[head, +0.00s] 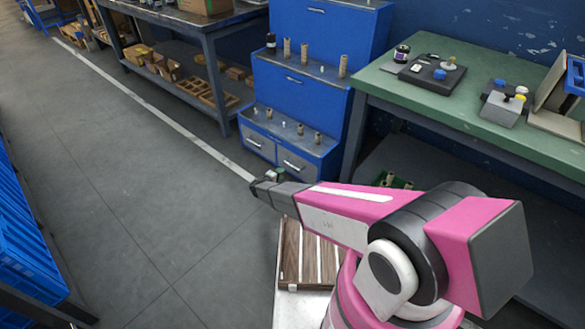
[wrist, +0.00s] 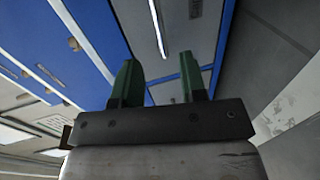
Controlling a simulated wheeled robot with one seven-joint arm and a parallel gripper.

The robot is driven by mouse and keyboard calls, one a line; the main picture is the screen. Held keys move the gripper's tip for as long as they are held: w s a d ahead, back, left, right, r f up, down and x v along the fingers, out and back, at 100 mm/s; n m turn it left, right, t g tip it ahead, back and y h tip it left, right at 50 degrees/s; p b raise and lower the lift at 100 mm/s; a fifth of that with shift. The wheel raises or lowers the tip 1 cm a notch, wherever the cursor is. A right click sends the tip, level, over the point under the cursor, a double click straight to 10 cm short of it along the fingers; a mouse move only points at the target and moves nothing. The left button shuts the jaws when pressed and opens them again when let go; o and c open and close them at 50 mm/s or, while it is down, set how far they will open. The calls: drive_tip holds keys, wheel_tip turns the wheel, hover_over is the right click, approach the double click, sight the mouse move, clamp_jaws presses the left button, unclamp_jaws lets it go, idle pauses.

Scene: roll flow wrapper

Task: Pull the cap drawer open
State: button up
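Two grey drawers sit side by side at the foot of a blue stepped cabinet (head: 300,85), a left drawer (head: 257,142) and a right drawer (head: 297,165). Both look shut, and each has a bar handle. I cannot tell which is the cap drawer, as no label is readable. My gripper (head: 262,178) is in front of and below the drawers, apart from them. In the wrist view my gripper (wrist: 158,62) has two green fingers spread with nothing between them. A silver bar handle (wrist: 158,28) on a grey front lies beyond the fingertips.
Several small cylinders stand on the cabinet's steps. A green-topped bench (head: 455,105) with fixtures stands to the right, and a dark shelf table (head: 185,25) to the left. A slatted wooden tray (head: 291,255) lies below my arm. The floor left of it is clear.

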sight(292, 166)
drive_tip(key=x, duration=1)
drive_tip(key=shift+w+d, duration=0.15)
clamp_jaws()
